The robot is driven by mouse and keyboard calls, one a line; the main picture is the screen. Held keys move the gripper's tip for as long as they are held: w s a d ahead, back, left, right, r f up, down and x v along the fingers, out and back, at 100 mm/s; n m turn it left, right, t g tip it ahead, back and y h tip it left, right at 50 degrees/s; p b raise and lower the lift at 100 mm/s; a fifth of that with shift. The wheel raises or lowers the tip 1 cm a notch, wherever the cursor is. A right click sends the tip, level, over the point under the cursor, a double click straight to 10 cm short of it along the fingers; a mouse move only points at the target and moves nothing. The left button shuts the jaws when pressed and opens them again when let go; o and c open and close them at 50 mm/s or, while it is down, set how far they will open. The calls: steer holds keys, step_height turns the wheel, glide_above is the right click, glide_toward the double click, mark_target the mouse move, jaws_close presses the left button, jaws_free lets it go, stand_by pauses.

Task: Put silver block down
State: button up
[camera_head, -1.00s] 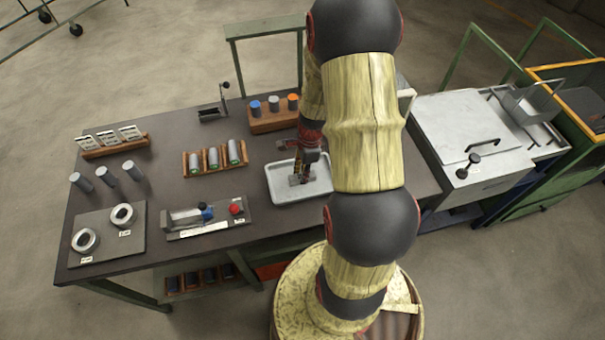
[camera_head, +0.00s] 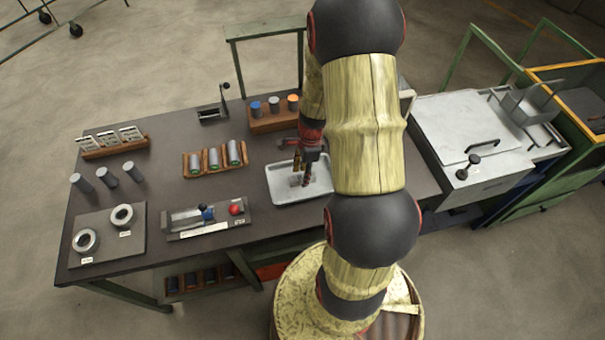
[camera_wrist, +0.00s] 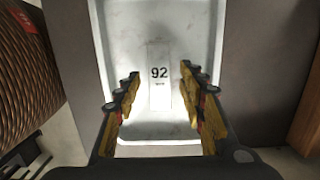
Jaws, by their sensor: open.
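The silver block (camera_wrist: 160,95) lies in the white tray (camera_wrist: 117,30), seen in the wrist view with a "92" mark on its upper face. In the head view the block (camera_head: 294,180) is a small grey shape in the tray (camera_head: 284,199), partly hidden by my gripper. My gripper (camera_wrist: 158,80) is open, with one finger on each side of the block and apart from it. It also shows in the head view (camera_head: 303,180) above the tray.
A wooden rack of several cylinders (camera_head: 213,173) stands left of the tray. A wooden block with coloured-top cylinders (camera_head: 272,121) is behind it. A fixture with a red knob (camera_head: 236,208) sits front left. A white box with a handle (camera_head: 470,135) stands right.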

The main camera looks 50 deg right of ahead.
step_height(320, 180, up, 11)
steer(key=d+p, duration=0.1)
steer(key=p, duration=0.1)
steer(key=w+a+r+n+t+h, duration=0.1)
steer(key=w+a+r+n, duration=0.1)
steer(key=a+r+n, duration=0.65)
steer(key=s+a+r+n+t, duration=0.2)
steer(key=s+a+r+n, duration=0.3)
steer(key=a+r+n, duration=0.3)
steer(key=s+a+r+n+t, duration=0.2)
steer(key=s+a+r+n, duration=0.3)
steer(key=a+r+n, duration=0.2)
steer(key=shift+a+r+n, duration=0.35)
steer(key=shift+a+r, duration=0.05)
steer(key=shift+r, duration=0.55)
step_height(320, 180, down, 6)
steer(key=b, duration=0.5)
steer(key=shift+r, duration=0.2)
